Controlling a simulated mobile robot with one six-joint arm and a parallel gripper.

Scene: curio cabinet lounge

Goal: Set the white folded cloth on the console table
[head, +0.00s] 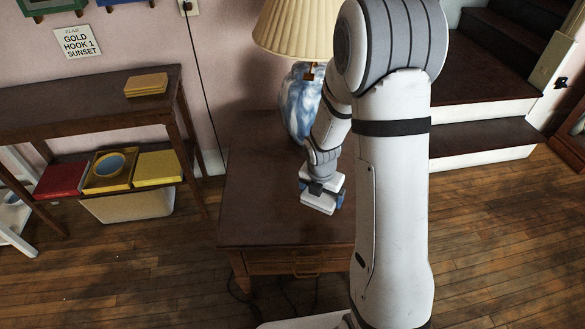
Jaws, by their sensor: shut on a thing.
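My gripper (322,192) is over the dark side table, left of my upright arm link, pointing down. It is shut. A pale, flat-edged shape shows at its end, with small blue parts beside it. I cannot clearly separate cloth from gripper there, and the fingertips are not distinct. No other white folded cloth shows. The console table (62,104) is the long dark wooden table against the wall at left.
The side table (250,205) carries a blue-and-white lamp (300,100). The console's lower shelf holds a red folded item (61,179), a yellow tray with a blue bowl (109,166) and a yellow stack (158,167). A white bin (128,206) stands below. The console top's left and middle are clear.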

